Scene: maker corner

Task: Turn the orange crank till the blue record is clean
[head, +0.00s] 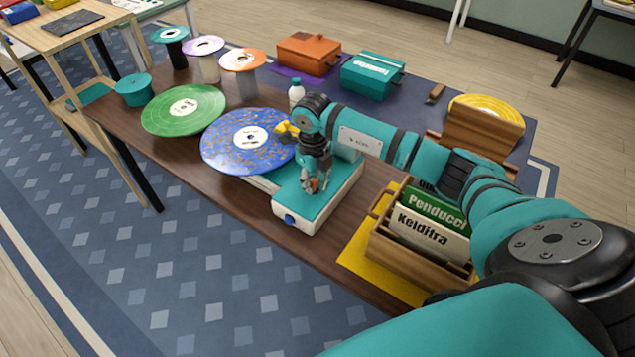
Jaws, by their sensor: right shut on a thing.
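The blue record (240,148) lies flat on the cleaning machine and overhangs its left side. Brownish specks are spread over its face, around a white label. The machine has a teal top (290,205) with a white body and a blue knob on its front. My right gripper (315,182) reaches down over the teal top and is shut on the orange crank (312,185), of which only a small bit shows between the fingers. A yellow part (286,131) sits at the record's right edge, partly behind my wrist. My left gripper is not in view.
A green record (165,112) lies left of the blue one. A white bottle (296,92) stands close behind my wrist. A wooden crate of sleeves (385,250) stands right of the machine. Spindles, orange and teal boxes (372,77) and a yellow record (487,108) are farther back.

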